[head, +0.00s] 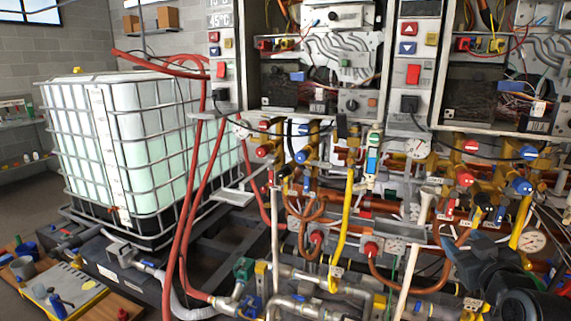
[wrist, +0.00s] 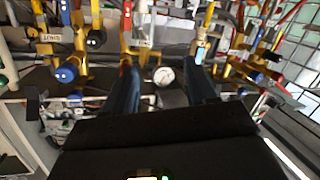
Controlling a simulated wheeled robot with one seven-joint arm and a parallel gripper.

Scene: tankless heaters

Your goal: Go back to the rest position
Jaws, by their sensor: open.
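My gripper (wrist: 163,82) shows in the wrist view with its two dark fingers spread apart and nothing between them. Beyond the fingers are yellow and red pipes and a round white pressure gauge (wrist: 163,76). In the head view a dark part of my arm shows at the lower right, in front of the heater pipework (head: 400,205). The fingertips cannot be made out clearly there, and the arm hides some pipes and valves.
Two open heater cabinets (head: 315,65) with exposed wiring stand above the pipes. A caged white tank (head: 150,140) stands at the left. Red hoses (head: 187,220) hang between tank and heaters. A low bench with tools and a yellow case (head: 62,297) is at the lower left.

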